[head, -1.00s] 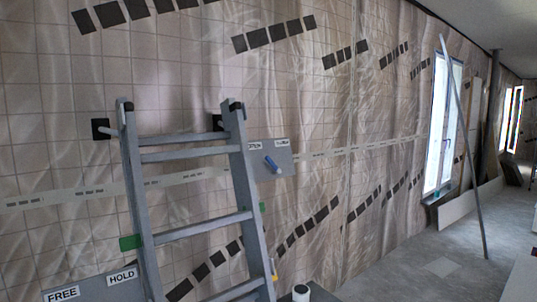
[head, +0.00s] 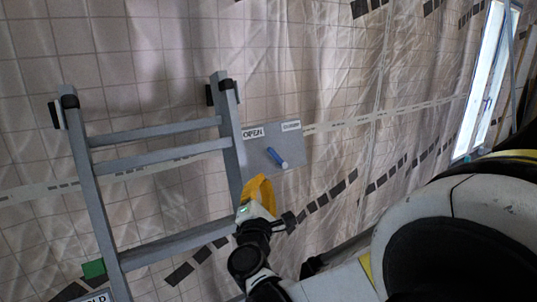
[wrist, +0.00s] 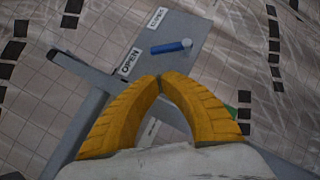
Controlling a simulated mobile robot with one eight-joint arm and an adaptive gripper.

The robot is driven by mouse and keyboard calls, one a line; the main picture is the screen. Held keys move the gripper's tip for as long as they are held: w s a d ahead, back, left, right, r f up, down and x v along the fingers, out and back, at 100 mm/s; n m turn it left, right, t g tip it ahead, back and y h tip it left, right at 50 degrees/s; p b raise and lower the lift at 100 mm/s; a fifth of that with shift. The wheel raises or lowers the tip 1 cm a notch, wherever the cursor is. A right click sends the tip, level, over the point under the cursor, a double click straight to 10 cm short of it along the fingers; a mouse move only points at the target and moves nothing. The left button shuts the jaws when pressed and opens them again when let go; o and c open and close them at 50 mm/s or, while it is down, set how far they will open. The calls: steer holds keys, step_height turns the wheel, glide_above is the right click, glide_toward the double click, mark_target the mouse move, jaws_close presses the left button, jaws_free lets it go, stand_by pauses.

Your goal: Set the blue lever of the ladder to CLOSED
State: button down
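The blue lever (head: 277,157) sits on a grey plate (head: 291,149) at the right side of the ladder (head: 101,205). It lies at a slant below two labels, its lower end to the right. The left label (head: 253,133) reads OPEN; the right one (head: 291,126) is small and appears to read CLOSED. My gripper (head: 262,179) has yellow fingers and is just below the plate in the head view. In the wrist view the fingertips (wrist: 160,79) meet with nothing between them, apart from the lever (wrist: 170,47), which lies beyond them.
The ladder's right rail (head: 231,140) stands close to my gripper's left. A green piece (head: 94,269) is on the left rail. A sheeted wall (head: 330,70) lies behind everything. A window (head: 484,80) is at the far right. My arm covers the lower right.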

mark_target(270, 148)
steer(key=shift+s, duration=0.15)
steer(key=w, duration=0.3)
steer(key=w+r, duration=0.1)
steer(key=w, duration=0.2)
steer(key=w+b, duration=0.1)
steer(key=w, duration=0.3)
steer(key=shift+d+r, duration=0.25)
steer(key=shift+r, duration=0.15)
